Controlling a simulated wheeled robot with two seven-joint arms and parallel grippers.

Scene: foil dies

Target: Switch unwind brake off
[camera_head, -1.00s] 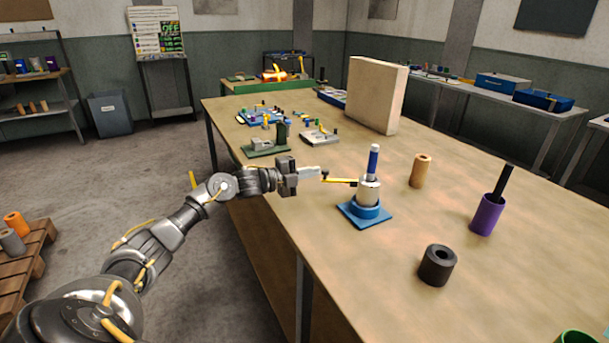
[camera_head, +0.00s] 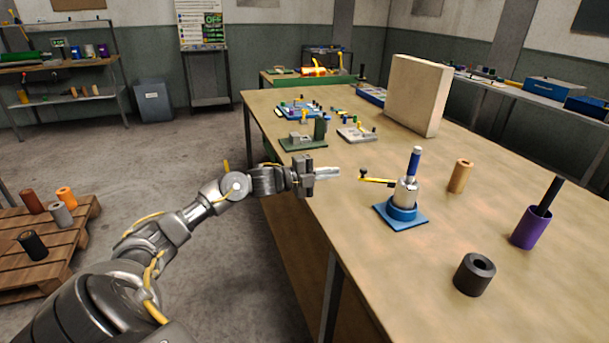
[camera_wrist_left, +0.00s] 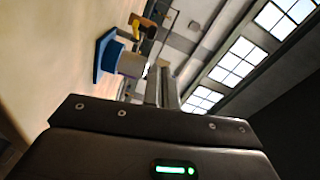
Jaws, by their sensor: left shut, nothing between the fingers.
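The device on the table has a blue square base (camera_head: 402,216), a silver body (camera_head: 405,192), a blue upright rod (camera_head: 414,162) and a yellow lever (camera_head: 377,181) with a black knob, sticking out to the left. My left gripper (camera_head: 334,173) is shut and empty, over the table's left edge, with a small gap between its fingertips and the knob. In the left wrist view, the fingers (camera_wrist_left: 161,85) are together, and the blue base (camera_wrist_left: 106,56) and silver body (camera_wrist_left: 131,64) show beyond them. My right gripper is not in view.
A tan cylinder (camera_head: 460,176), a purple cup (camera_head: 529,229) with a black rod and a black ring-shaped roll (camera_head: 474,274) stand to the right. A green fixture (camera_head: 303,145) and a grey plate (camera_head: 357,134) lie behind my gripper. A beige panel (camera_head: 417,95) stands farther back.

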